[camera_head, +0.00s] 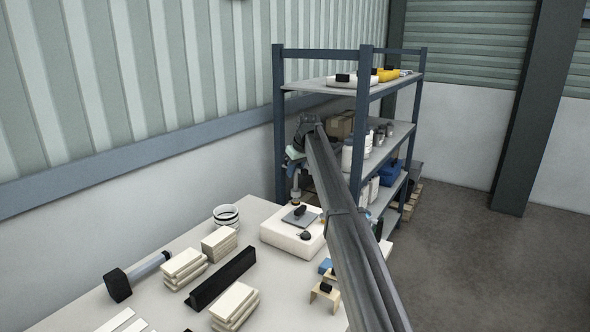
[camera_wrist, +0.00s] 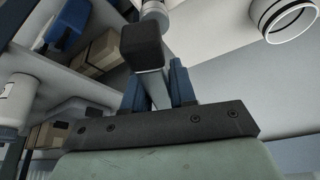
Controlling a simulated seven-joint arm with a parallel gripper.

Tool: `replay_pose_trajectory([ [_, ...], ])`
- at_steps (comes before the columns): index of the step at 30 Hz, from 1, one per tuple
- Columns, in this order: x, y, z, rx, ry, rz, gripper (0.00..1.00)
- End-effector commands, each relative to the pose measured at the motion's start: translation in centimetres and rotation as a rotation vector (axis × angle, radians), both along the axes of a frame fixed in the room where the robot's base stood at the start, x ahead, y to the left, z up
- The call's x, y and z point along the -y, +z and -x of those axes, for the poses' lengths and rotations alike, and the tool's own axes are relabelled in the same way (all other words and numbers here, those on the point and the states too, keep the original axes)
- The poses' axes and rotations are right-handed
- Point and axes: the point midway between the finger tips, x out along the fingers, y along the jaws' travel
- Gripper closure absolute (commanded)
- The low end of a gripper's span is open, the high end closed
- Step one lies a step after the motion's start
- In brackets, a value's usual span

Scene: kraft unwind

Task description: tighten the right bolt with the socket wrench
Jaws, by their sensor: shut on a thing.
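My gripper (camera_head: 297,168) is above the table's far end. In the wrist view its two blue fingers (camera_wrist: 160,88) are shut on a tool (camera_wrist: 143,46) with a black block-shaped end and a pale grey shaft, likely the socket wrench. In the head view the tool's lower part (camera_head: 296,190) hangs roughly upright over the back of a white block (camera_head: 284,240). On that block are a grey plate (camera_head: 291,221) with a dark piece on it and a small dark round knob (camera_head: 305,235). I cannot tell which is the right bolt, or whether the tool touches anything.
The table (camera_head: 205,273) holds a black-headed tool (camera_head: 118,285), pale stacked blocks (camera_head: 233,303), a black bar (camera_head: 222,278), a banded white ring (camera_head: 226,215) and a small wooden bracket (camera_head: 325,298). A loaded shelf rack (camera_head: 366,110) stands behind. My arm hides part of the table's right side.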

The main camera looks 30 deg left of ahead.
Motion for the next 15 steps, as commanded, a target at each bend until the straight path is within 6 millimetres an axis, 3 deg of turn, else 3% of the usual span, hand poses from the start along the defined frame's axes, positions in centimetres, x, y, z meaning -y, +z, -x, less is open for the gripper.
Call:
replay_pose_trajectory([
  [15, -0.02, -0.33, 0.05, 0.0, 0.0, -0.001, 1.0],
])
